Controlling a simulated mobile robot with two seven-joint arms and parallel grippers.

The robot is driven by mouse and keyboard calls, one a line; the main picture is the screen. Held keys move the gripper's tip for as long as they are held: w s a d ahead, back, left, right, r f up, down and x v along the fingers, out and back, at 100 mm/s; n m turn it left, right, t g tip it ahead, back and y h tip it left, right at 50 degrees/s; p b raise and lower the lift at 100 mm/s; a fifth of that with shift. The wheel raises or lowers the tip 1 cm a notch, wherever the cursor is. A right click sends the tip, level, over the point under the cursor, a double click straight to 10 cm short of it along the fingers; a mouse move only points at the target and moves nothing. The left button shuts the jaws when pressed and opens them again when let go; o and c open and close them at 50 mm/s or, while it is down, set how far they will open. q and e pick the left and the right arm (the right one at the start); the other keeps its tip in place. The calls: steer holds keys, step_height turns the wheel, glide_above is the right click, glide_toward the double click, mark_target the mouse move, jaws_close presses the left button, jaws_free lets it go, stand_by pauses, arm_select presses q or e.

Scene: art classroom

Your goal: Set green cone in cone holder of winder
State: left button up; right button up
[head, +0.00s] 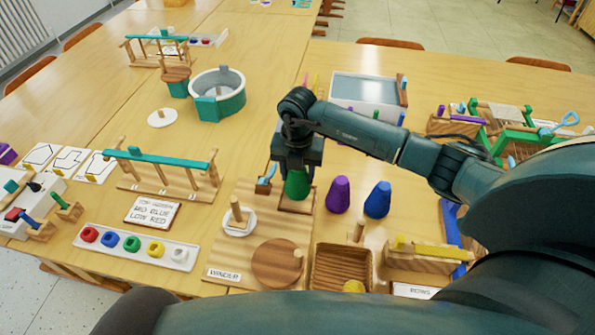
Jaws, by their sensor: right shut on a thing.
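My right gripper (297,168) points down and is shut on the green cone (297,186), holding it by its upper part. The cone is over a small square wooden base (296,206) at the back right of the winder board (252,240). I cannot tell whether the cone's bottom touches that base. The winder also carries a white disc with an upright wooden peg (236,210) and a round wooden disc (277,264) with a small knob. A purple cone (338,195) and a blue cone (377,200) stand to the right. My left gripper is not in view.
A wooden tray (317,262) with a yellow ball sits right of the winder. A wooden rack with a teal bar (160,160) and a strip of colored knobs (136,247) stand left. A teal-and-grey round tub (217,95) is farther back.

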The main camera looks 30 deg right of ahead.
steer(key=shift+f, duration=0.45)
stand_by(0.9)
steer(key=shift+f+b, duration=0.15)
steer(key=shift+b, duration=0.25)
steer(key=shift+f, duration=0.3)
steer(key=shift+f+b, duration=0.15)
steer(key=shift+b, duration=0.15)
steer(key=shift+f, duration=0.45)
stand_by(0.8)
stand_by(0.4)
steer(key=o, duration=1.1)
